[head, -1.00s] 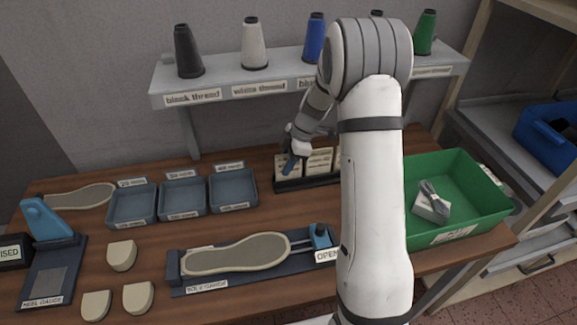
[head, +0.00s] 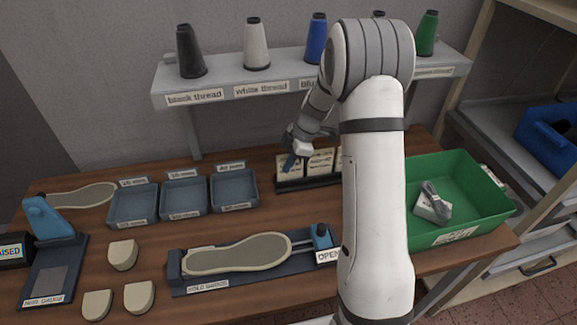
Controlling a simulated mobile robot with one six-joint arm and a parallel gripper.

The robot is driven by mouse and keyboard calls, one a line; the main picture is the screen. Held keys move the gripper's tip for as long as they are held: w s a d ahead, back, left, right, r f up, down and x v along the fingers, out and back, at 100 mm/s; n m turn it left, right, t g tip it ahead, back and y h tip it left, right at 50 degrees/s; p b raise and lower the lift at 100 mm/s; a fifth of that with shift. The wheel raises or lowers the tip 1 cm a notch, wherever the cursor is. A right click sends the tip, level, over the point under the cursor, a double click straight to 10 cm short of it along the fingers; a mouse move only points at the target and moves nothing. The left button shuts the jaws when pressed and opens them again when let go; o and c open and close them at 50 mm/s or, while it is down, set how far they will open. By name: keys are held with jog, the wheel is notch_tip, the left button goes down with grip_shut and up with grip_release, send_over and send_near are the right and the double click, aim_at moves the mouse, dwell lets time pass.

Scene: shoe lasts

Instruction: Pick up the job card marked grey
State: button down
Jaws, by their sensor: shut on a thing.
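My gripper (head: 291,163) is at the job card rack (head: 290,187) at the back of the bench. Its fingers are shut on the leftmost card (head: 284,172), which stands in the rack. The card beside it (head: 320,162) stands to the right. The writing on the cards is too small to read, so I cannot tell which is marked grey. My arm hides the right end of the rack.
Grey-blue trays (head: 183,197) stand left of the rack. A sole gauge (head: 240,255) lies in front, with a heel gauge (head: 48,262) at left. A green crate (head: 455,235) stands at right. A thread shelf (head: 230,92) overhangs the back.

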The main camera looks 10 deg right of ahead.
jog(key=shift+r, duration=0.1)
jog(key=s+t+b, duration=0.1)
jog(key=b, duration=0.1)
jog(key=t+b, duration=0.1)
jog(key=s+t+b, duration=0.1)
jog(key=b, duration=0.1)
jog(key=shift+s+r+n+b, duration=0.25)
jog(key=shift+s+n+b, duration=0.05)
jog(key=shift+b, duration=0.05)
notch_tip(320, 180, up, 6)
jog(key=s+b, duration=0.1)
jog(key=s, duration=0.1)
jog(key=s+r+g+b, duration=0.2)
jog(key=s+g+b, duration=0.1)
jog(key=s, duration=1.7)
jog(key=shift+s, duration=0.4)
